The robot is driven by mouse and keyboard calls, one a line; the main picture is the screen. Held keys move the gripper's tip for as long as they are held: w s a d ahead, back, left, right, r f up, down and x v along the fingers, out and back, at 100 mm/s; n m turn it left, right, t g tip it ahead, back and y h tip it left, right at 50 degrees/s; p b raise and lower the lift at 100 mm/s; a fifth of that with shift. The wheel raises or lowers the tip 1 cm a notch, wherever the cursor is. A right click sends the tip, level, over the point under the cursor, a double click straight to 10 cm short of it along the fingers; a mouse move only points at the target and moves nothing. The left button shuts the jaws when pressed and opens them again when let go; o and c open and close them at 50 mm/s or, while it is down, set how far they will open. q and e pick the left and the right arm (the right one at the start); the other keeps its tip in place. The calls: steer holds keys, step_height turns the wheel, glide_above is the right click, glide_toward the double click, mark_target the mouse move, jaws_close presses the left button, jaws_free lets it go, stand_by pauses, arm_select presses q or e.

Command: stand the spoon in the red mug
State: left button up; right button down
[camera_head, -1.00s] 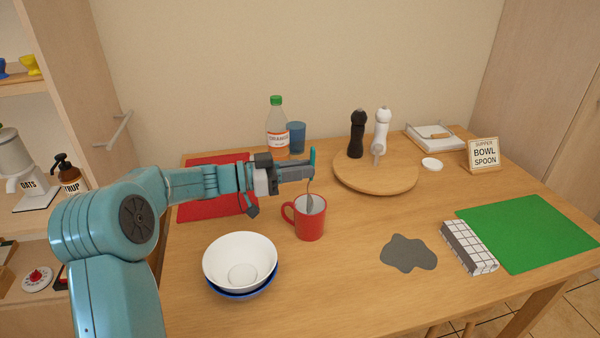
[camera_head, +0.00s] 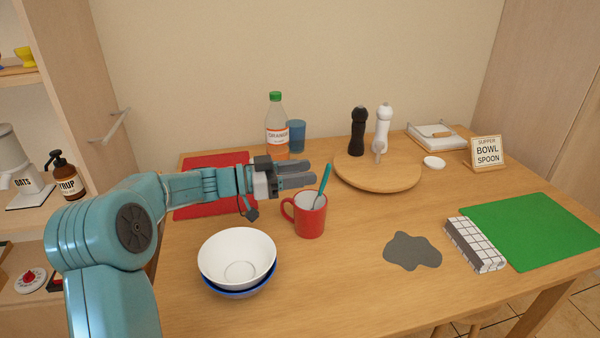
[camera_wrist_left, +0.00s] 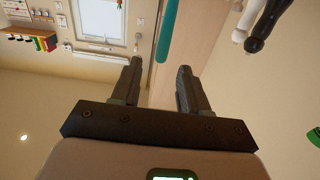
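The red mug (camera_head: 310,220) stands upright on the table with its handle to the left. The spoon (camera_head: 323,185) stands in it, leaning to the right, its teal handle sticking up above the rim. The spoon's lower end is hidden inside the mug. My left gripper (camera_head: 310,176) is open and empty just behind and above the mug, left of the spoon handle. In the left wrist view the spoon handle (camera_wrist_left: 166,32) shows beyond the parted fingers (camera_wrist_left: 158,78), not between them. My right gripper is in neither view.
Stacked white and blue bowls (camera_head: 238,258) stand at the front left. A round wooden board (camera_head: 400,180) holds black and white mills behind right. A bottle (camera_head: 277,130) and a blue cup (camera_head: 296,136) stand at the back. A grey patch (camera_head: 412,251) lies front right.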

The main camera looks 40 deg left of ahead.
arm_select(q)
steer(key=shift+a, duration=0.1)
steer(key=v, duration=1.6)
steer(key=shift+b, duration=0.3)
steer(key=shift+s, duration=0.1)
